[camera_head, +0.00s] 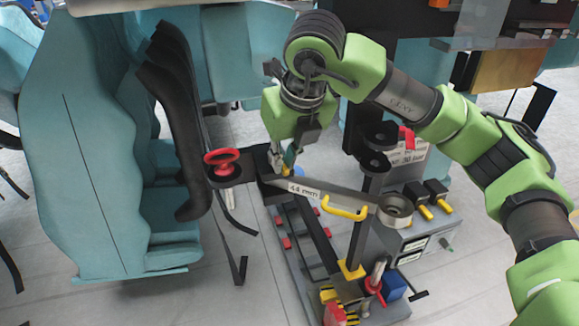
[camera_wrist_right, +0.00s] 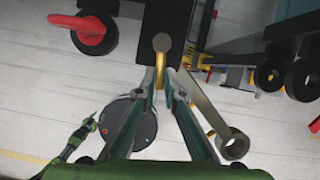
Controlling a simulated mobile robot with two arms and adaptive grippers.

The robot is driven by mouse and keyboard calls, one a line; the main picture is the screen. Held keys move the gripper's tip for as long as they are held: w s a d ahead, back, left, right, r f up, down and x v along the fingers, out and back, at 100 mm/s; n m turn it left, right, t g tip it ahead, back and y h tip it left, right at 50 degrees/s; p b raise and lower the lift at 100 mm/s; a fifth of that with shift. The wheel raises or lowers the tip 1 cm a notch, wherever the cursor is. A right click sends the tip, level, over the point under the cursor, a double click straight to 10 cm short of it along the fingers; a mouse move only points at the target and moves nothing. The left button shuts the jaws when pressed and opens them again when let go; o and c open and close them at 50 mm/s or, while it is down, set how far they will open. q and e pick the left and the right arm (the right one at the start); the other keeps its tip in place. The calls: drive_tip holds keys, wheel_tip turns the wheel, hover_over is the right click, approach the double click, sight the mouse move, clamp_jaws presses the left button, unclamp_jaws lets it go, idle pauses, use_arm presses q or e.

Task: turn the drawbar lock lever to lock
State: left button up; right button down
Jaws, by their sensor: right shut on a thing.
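My right gripper (camera_head: 288,163) reaches down from above at the dark coupling block in the middle of the head view. In the right wrist view, its two fingers (camera_wrist_right: 161,82) close together on a small brass-coloured lever (camera_wrist_right: 161,44), which stands out in front of a black block (camera_wrist_right: 150,15). I take this to be the drawbar lock lever. In the head view the fingers and wrist mostly hide it, so its exact angle is hard to tell. My left gripper is in neither view.
A grey wrench marked 44 mm (camera_head: 320,194) lies close beside the right gripper. A red handwheel (camera_head: 222,160) stands to the left. Teal seats (camera_head: 90,170) fill the left side. A tool stand with a yellow handle (camera_head: 344,209) and yellow-handled tools (camera_head: 435,200) is at right.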

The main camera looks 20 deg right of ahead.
drive_tip(key=shift+a+m+b, duration=0.35)
drive_tip(key=shift+m+b, duration=0.1)
drive_tip(key=shift+m, duration=0.25)
drive_tip(key=shift+h, duration=0.3)
drive_tip(key=c, duration=2.2)
unclamp_jaws()
drive_tip(key=shift+o, duration=0.3)
drive_tip(key=v, duration=1.2)
